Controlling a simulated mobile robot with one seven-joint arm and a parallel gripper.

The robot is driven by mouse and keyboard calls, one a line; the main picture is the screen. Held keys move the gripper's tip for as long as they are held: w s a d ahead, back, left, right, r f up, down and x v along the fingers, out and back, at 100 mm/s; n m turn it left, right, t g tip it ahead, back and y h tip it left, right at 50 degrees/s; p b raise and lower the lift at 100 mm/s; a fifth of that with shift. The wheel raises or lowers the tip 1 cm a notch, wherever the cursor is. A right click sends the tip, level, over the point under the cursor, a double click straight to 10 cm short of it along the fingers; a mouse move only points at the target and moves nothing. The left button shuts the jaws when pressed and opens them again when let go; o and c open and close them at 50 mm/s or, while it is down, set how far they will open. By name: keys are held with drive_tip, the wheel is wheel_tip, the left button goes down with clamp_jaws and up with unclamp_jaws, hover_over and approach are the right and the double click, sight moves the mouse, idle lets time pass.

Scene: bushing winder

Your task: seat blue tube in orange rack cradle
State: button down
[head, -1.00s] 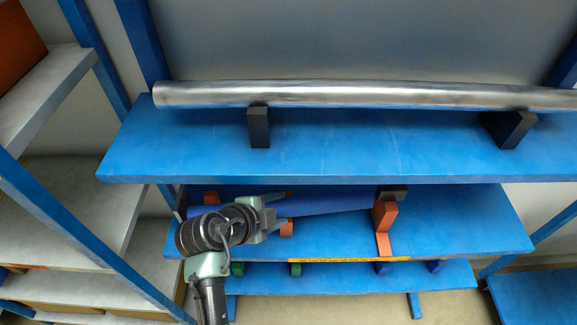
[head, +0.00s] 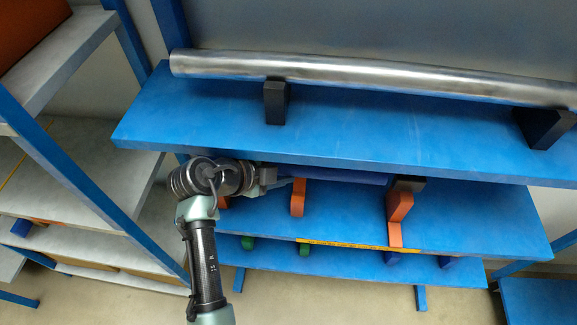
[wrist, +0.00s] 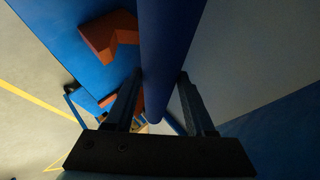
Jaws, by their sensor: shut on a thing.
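The blue tube (head: 335,178) lies lengthwise over the middle shelf, partly hidden by the upper shelf's front edge. My gripper (head: 277,182) is shut on it near its left part. In the wrist view the tube (wrist: 168,50) runs between the two fingers of my gripper (wrist: 160,76). Orange rack cradles stand on the middle shelf: one at the left (head: 224,202), one in the middle (head: 297,198) and one at the right (head: 399,208). In the wrist view a notched orange cradle (wrist: 105,40) is beside the tube. I cannot tell whether they touch.
The blue upper shelf (head: 330,135) overhangs close above my gripper. It carries a long metal pipe (head: 360,76) on black supports (head: 276,102). A lower blue shelf (head: 340,264) holds green and blue cradles. A grey-shelved rack (head: 75,180) stands at the left.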

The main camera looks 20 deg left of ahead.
drive_tip(key=shift+w+a+f+b, duration=0.15)
drive_tip(key=shift+a+f+b, duration=0.25)
drive_tip(key=shift+f, duration=0.3)
drive_tip(key=shift+w+a+f+b, duration=0.1)
drive_tip(key=shift+a+f+b, duration=0.25)
drive_tip(key=shift+f, duration=0.3)
drive_tip(key=shift+s+d+f+b, duration=0.1)
drive_tip(key=shift+d+f+b, duration=0.3)
drive_tip(key=shift+f, duration=0.3)
wheel_tip(320, 180, down, 3)
drive_tip(key=b, duration=0.3)
drive_tip(key=shift+b, duration=0.35)
drive_tip(key=shift+f, duration=0.1)
drive_tip(key=shift+s+d+f, duration=0.15)
drive_tip(key=shift+s+f, duration=0.05)
drive_tip(key=shift+f, duration=0.2)
drive_tip(key=shift+c, duration=0.9)
unclamp_jaws()
drive_tip(key=shift+s+a+r, duration=0.25)
drive_tip(key=shift+s, duration=0.05)
drive_tip(key=r+v, duration=0.1)
drive_tip(key=v, duration=1.1)
drive_tip(key=shift+w+b, duration=0.15)
drive_tip(key=shift+b, duration=0.25)
drive_tip(key=shift+r, duration=0.15)
